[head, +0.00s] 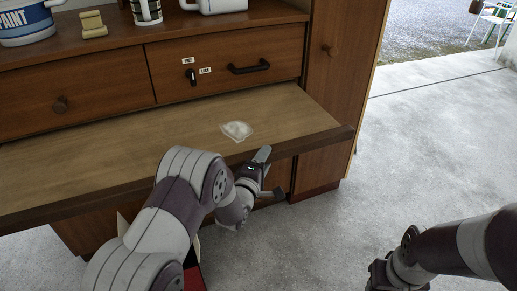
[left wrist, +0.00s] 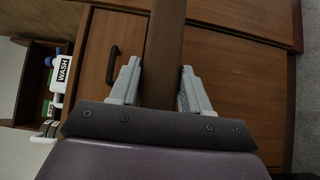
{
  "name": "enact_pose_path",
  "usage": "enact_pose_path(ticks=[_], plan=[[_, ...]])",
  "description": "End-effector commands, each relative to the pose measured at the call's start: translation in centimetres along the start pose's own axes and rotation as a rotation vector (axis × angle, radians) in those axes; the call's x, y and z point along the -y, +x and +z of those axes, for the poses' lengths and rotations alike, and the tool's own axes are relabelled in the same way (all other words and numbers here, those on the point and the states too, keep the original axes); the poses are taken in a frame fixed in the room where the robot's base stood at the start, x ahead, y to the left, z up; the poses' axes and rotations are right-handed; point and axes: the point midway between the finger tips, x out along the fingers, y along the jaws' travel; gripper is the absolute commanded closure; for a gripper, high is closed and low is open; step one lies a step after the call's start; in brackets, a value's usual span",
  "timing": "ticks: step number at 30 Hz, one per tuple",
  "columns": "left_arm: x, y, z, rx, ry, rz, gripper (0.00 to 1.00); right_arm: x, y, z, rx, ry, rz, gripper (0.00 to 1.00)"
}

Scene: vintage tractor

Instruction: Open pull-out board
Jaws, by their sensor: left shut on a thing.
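The pull-out board (head: 120,155) is a flat wooden panel that sticks out from the cabinet below the drawers, with a dark front edge. My left gripper (head: 268,172) is at this front edge, right of its middle. In the left wrist view, the fingers of my left gripper (left wrist: 160,78) lie on either side of the board's brown edge (left wrist: 165,35) and are shut on it. My right gripper (head: 382,274) is at the bottom right, away from the board; its fingers are cut off by the frame.
A pale patch (head: 237,130) lies on the board. A paint tin (head: 25,22) stands on top. The concrete floor (head: 430,130) at right is clear.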

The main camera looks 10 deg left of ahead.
Motion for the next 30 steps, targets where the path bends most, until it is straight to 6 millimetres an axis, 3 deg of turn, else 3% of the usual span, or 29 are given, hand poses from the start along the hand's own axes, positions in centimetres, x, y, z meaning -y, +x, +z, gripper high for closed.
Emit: enact_pose_path(ticks=[9, 23, 24, 25, 26, 30], plan=[[0.0, -2.7, 2.7, 0.000, -0.002, -0.001, 1.00, 0.0, -0.8, -0.1, 0.000, 0.000, 0.000, 0.57], [0.1, -3.1, 3.1, 0.000, -0.002, -0.001, 1.00, 0.0, -0.9, -0.1, 0.000, 0.000, 0.000, 0.57], [0.1, -3.1, 3.1, 0.000, -0.002, -0.001, 0.46, 0.0, -0.9, -0.1, 0.000, 0.000, 0.000, 0.57], [0.1, -3.1, 3.1, 0.000, -0.002, -0.001, 0.37, 0.0, -0.9, -0.1, 0.000, 0.000, 0.000, 0.57], [0.1, -3.1, 3.1, 0.000, -0.002, -0.001, 0.32, 0.0, -0.9, -0.1, 0.000, 0.000, 0.000, 0.57], [0.0, -3.1, 3.1, 0.000, -0.001, 0.000, 0.32, 0.0, -0.9, -0.1, 0.000, 0.000, 0.000, 0.57]])
